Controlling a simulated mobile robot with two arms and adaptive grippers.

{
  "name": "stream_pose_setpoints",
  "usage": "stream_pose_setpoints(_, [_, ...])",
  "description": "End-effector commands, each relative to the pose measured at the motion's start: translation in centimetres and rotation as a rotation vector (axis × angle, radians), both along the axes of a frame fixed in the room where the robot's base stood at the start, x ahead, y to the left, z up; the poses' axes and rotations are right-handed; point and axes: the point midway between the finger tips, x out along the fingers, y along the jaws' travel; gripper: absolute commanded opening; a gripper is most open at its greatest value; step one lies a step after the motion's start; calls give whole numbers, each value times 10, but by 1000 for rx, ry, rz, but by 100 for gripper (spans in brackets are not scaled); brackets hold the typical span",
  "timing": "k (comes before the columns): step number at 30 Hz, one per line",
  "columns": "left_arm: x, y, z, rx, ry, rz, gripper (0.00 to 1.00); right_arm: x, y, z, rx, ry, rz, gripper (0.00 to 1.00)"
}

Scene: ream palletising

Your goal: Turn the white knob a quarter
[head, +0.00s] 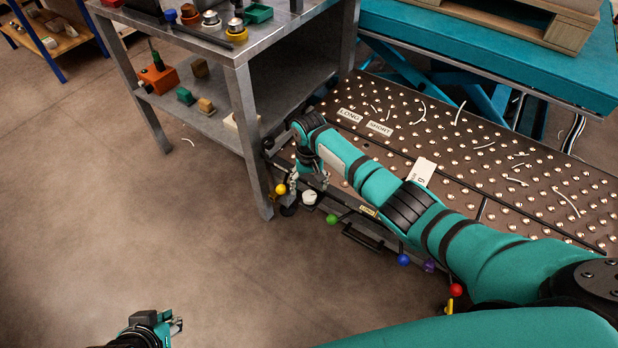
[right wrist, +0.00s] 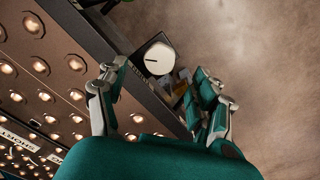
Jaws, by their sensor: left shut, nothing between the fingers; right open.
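The white knob (head: 309,197) sits on the front side of the ball-studded table, low beside the grey workbench's leg. In the right wrist view the knob (right wrist: 159,58) is round, with a short dark mark on its face. My right gripper (head: 308,181) is open close to the knob. In the right wrist view my right gripper (right wrist: 160,85) has its fingers spread to either side, and the knob shows in the gap, ahead of the fingertips. No contact shows. My left gripper (head: 174,325) is shut and empty, low over the floor, far from the knob.
Along the same edge are a yellow ball (head: 281,189), a green ball (head: 332,220), a blue ball (head: 403,259) and a red ball (head: 456,290). A black handle (head: 362,238) is there too. The grey workbench (head: 240,85) stands close at left. The floor (head: 120,220) in front is clear.

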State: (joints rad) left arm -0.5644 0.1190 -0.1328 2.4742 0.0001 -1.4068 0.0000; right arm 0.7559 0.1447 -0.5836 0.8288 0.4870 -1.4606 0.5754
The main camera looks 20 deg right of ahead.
Motion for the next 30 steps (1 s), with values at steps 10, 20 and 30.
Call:
stream_pose_setpoints(10, [0, 0, 0, 0, -1, 0, 0, -2, 1, 30, 1, 4, 0, 67])
stream_pose_setpoints(20, [0, 0, 0, 0, -1, 0, 0, -2, 1, 31, 1, 5, 0, 67])
stream_pose_setpoints(30, [0, 0, 0, -1, -1, 1, 0, -15, 11, 20, 17, -6, 41, 67])
